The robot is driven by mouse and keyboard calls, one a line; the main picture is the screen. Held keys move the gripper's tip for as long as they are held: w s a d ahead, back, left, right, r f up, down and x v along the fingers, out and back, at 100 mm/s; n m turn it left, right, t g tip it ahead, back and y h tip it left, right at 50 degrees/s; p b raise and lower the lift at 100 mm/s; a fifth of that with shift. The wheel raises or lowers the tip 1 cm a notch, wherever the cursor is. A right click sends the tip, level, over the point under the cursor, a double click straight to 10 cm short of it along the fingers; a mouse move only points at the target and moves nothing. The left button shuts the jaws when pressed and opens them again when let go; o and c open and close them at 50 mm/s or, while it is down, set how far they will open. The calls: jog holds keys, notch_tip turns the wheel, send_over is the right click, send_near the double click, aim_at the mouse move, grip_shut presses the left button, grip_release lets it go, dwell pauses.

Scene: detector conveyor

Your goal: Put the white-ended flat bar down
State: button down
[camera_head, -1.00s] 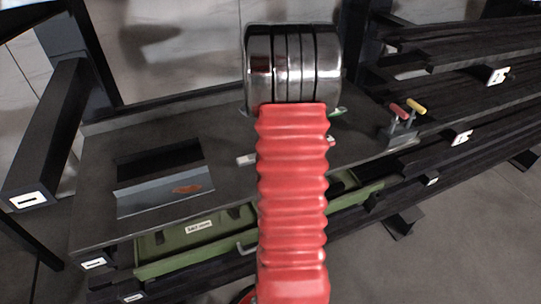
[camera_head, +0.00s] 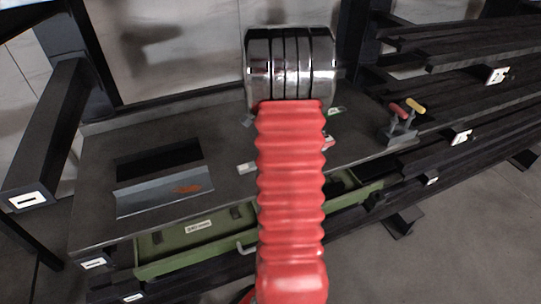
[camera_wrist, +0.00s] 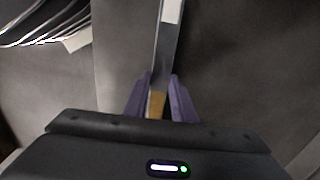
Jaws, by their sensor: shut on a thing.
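In the wrist view, my gripper (camera_wrist: 160,80) has two purple fingers, one on each side of a flat grey metal bar (camera_wrist: 164,48). The gripper is shut on this bar. The bar runs up the picture to a white end (camera_wrist: 172,10) at the top edge; a tan part (camera_wrist: 156,103) shows between the fingers. In the head view, my red arm hides the gripper and most of the bar. A small white piece (camera_head: 246,168) shows just left of the arm; I cannot tell whether it belongs to the bar. The gap between bar and surface is unclear.
A dark worktop (camera_head: 100,180) lies beyond the arm, with a grey angled plate (camera_head: 165,190) at left. A fixture with red and yellow handles (camera_head: 402,125) stands at right. A green tray (camera_head: 205,240) sits below the front edge. Dark rails (camera_head: 460,60) run at right.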

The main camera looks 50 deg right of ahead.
jog(key=c, duration=1.5)
grip_release()
jog(key=shift+f, duration=0.1)
notch_tip(320, 180, up, 12)
jog(key=shift+r, duration=0.1)
